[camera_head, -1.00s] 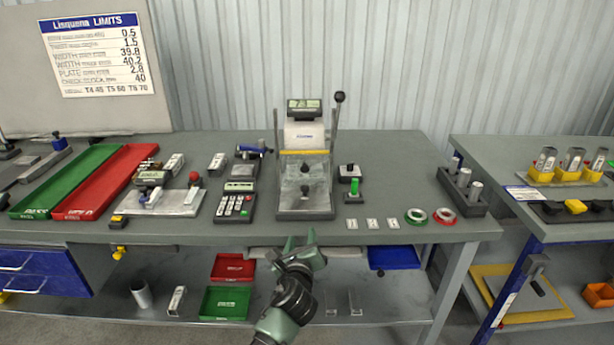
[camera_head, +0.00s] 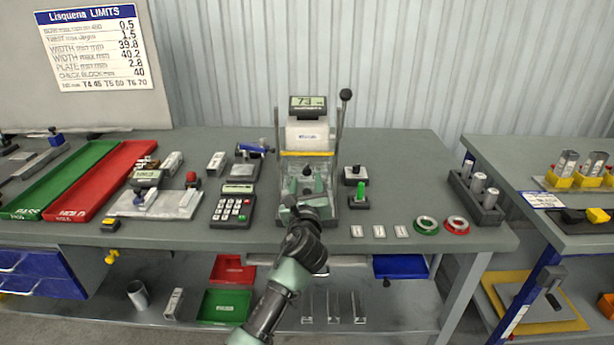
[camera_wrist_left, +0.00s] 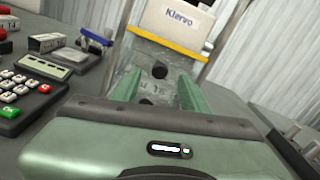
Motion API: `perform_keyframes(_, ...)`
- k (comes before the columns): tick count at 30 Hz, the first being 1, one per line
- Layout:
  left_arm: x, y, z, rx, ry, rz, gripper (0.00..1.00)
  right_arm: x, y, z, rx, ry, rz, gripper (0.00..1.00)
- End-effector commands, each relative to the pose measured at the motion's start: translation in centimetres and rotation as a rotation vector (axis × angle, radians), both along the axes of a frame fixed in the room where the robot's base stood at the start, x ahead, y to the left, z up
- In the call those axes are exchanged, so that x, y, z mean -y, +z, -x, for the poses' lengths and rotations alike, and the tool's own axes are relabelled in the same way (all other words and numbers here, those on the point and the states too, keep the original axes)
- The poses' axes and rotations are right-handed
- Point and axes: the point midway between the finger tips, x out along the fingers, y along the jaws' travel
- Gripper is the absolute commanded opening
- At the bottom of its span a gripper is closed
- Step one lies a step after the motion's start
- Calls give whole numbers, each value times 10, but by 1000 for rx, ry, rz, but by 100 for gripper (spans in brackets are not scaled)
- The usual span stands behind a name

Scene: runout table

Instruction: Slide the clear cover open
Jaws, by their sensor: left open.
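The clear cover (camera_head: 306,165) is a see-through panel with a yellow strip along its top, on the front of the tester in the middle of the table. A black knob on it (camera_wrist_left: 159,70) shows between my fingers in the left wrist view, with a second dark knob (camera_wrist_left: 146,101) lower and partly hidden. My left gripper (camera_head: 306,183) is open in front of the cover's lower part. Its two green fingers (camera_wrist_left: 160,88) point toward the cover with a gap between them. I cannot tell whether they touch it. My right gripper is out of view.
The tester has a display (camera_head: 308,106) and a black-knobbed lever (camera_head: 345,95) at its right. A calculator (camera_head: 233,206) stands to the left. Red and green trays (camera_head: 100,182) lie far left.

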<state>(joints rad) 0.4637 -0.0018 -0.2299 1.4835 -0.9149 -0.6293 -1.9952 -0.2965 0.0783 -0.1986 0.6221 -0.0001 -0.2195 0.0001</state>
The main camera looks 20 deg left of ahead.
Motion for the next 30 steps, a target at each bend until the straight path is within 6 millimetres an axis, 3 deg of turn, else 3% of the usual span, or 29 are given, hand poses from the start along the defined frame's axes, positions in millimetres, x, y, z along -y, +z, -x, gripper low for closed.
perform_keyframes(7,-8,0,-29,-1,1,1,45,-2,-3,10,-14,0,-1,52)
perform_keyframes(17,-10,-1,-34,-1,-1,2,45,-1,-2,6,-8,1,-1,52)
perform_keyframes(18,-10,-1,-34,-1,-1,2,42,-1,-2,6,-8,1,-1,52)
perform_keyframes(23,-10,-1,-34,-1,0,2,0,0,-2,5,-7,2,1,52)
perform_keyframes(30,-10,-1,-34,-1,-1,2,0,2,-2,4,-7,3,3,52)
